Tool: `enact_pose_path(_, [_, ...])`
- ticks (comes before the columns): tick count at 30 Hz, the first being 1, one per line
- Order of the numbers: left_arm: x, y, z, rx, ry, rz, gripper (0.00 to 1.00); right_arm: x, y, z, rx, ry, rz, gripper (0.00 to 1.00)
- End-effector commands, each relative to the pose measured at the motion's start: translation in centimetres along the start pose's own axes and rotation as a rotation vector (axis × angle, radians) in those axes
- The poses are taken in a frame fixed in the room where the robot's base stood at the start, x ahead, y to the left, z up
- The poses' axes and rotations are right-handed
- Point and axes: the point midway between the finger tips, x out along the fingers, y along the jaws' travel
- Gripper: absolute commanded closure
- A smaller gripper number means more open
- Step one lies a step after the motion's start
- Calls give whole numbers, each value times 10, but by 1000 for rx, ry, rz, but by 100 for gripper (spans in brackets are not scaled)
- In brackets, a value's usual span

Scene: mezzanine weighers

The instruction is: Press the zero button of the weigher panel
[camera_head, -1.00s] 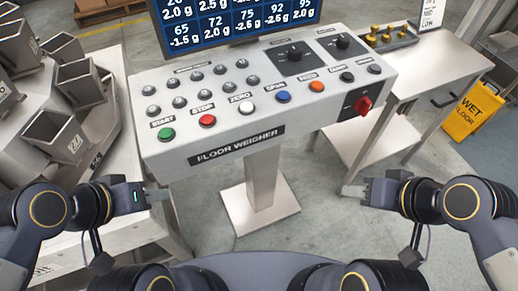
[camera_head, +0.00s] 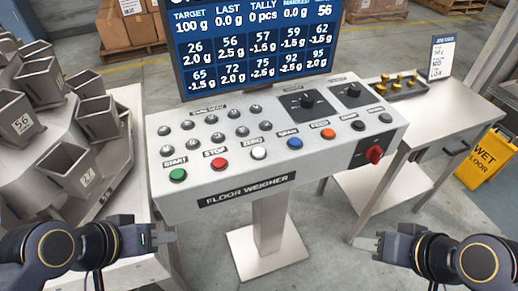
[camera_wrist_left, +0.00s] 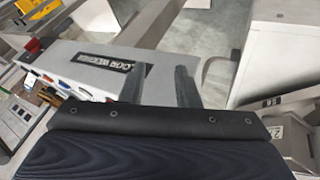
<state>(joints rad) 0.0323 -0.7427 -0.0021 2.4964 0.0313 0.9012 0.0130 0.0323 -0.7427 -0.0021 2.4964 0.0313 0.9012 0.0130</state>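The weigher panel (camera_head: 330,160) is a light grey sloped console marked FLOOR WEIGHER, on a pedestal in front of me. Its zero button (camera_head: 259,152) is white, in the front row between the red stop button (camera_head: 219,163) and the blue button (camera_head: 294,143). My left gripper (camera_head: 168,238) is low at the left, in front of and below the panel's left corner, touching nothing. In the left wrist view its two fingers (camera_wrist_left: 158,85) stand apart with nothing between them. My right gripper (camera_head: 366,242) is low at the right, clear of the panel; its finger gap is unclear.
A screen (camera_head: 255,40) with weights stands behind the panel. Metal hoppers (camera_head: 70,165) crowd the left. A side table (camera_head: 440,115) at the right bears a tray of brass weights (camera_head: 400,85). A yellow wet-floor sign (camera_head: 485,158) stands far right. Space before the panel is clear.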

Motion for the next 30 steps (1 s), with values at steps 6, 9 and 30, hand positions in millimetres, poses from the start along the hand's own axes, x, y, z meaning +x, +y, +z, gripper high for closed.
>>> enact_pose_path(6, [0,0,0,0,0,0,100,0,0,0,0,0,0,62])
enact_pose_path(9, [0,0,0,0,0,0,100,0,0,0,0,0,0,62])
enact_pose_path(30, [0,0,0,0,0,0,100,0,0,0,0,0,0,62])
